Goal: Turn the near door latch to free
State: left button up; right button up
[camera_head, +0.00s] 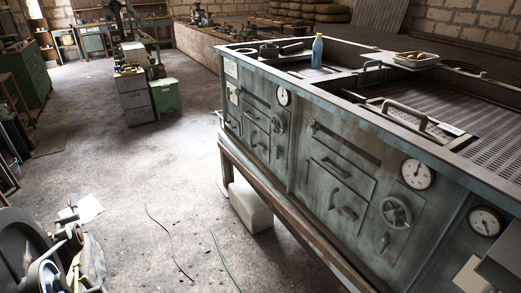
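A long grey-green metal cabinet (300,140) fills the right half of the view. Its near front section has a hinged-looking panel (342,165) with a bar handle, and a second bar handle (345,212) on the panel below. A round handwheel (396,212) sits to their right. A small lever-like fitting (383,243), possibly the near door latch, is below the handwheel; its setting is too small to tell. A similar handwheel (278,122) and handles are on the far section. I see neither of my grippers clearly.
Round gauges (417,174) line the cabinet. A blue bottle (317,51) and a tray (415,60) are on top. Dark round machinery (25,245) fills the bottom left corner. A pale block (250,206) lies under the cabinet.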

aim_at(262, 147)
jog(key=z, duration=0.35)
jog(key=i+j+z, duration=0.6)
jog(key=j, duration=0.2)
jog(key=i+j+z, duration=0.3)
jog(key=j, duration=0.15)
